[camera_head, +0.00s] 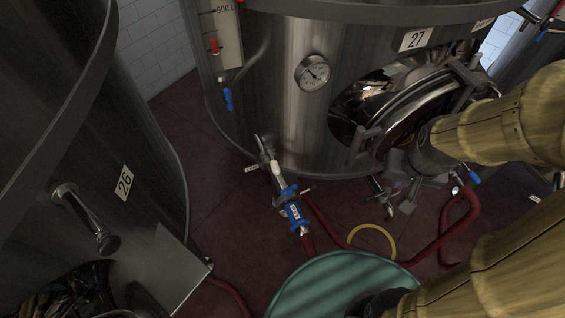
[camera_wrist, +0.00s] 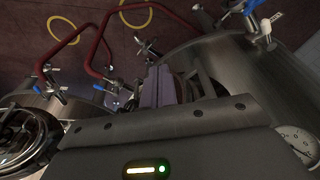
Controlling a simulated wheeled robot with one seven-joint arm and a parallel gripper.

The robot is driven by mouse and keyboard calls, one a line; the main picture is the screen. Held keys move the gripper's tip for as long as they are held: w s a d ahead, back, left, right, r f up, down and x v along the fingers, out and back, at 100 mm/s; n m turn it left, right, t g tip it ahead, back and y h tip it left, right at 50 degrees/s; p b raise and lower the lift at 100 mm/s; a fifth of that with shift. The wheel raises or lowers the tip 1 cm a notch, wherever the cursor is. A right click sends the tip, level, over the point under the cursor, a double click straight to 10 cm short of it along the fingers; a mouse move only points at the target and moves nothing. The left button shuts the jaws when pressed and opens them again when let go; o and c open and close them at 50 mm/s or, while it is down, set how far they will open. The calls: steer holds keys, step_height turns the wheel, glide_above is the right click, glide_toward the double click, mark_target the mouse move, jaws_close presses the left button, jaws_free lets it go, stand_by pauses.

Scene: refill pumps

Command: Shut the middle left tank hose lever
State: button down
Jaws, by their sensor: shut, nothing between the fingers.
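Steel tank 27 (camera_head: 300,130) stands at the middle back, with tank 26 (camera_head: 150,230) at left. A hose valve with a blue-marked body (camera_head: 293,212) sits low before tank 27, on a red hose; its lever position is unclear. Another small fitting (camera_head: 378,190) with a handle is under tank 27's hatch. My gripper (camera_wrist: 165,85) is shut and empty in the wrist view, its fingers pointing toward the floor fittings. A fitting with a crossed handle (camera_wrist: 142,47) lies just beyond the fingertips, seemingly apart. In the head view my gripper (camera_head: 406,196) is partly lost below the hatch.
Tank 27's round hatch (camera_head: 400,105) stands ajar close to my arm. A pressure gauge (camera_head: 313,73) is on its wall. Red hoses (camera_head: 460,225) and a yellow ring (camera_head: 372,236) lie on the dark floor. A green round-topped thing (camera_head: 335,285) stands in front.

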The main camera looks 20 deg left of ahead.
mark_target(273, 160)
steer(key=shift+w, duration=0.1)
steer(key=w+a+f+m+g+y+b, duration=0.1)
steer(key=w+a+f+m, duration=0.4)
steer(key=a, duration=0.6)
steer(key=w+a+f+m+g+y+b, duration=0.2)
steer(key=w+a+f+m+g, duration=0.2)
steer(key=w+a+f+m, duration=0.2)
steer(key=w+a+f, duration=0.2)
steer(key=w+a, duration=0.2)
steer(key=w, duration=0.2)
steer(key=shift+a+f+m+y, duration=0.3)
steer(key=shift+a+f+y, duration=0.05)
steer(key=shift+f+y, duration=0.05)
steer(key=s+a+f+p, duration=0.2)
steer(key=s+a+f, duration=0.2)
steer(key=f, duration=0.5)
steer(key=shift+a+f, duration=0.15)
steer(key=shift+a, duration=1.1)
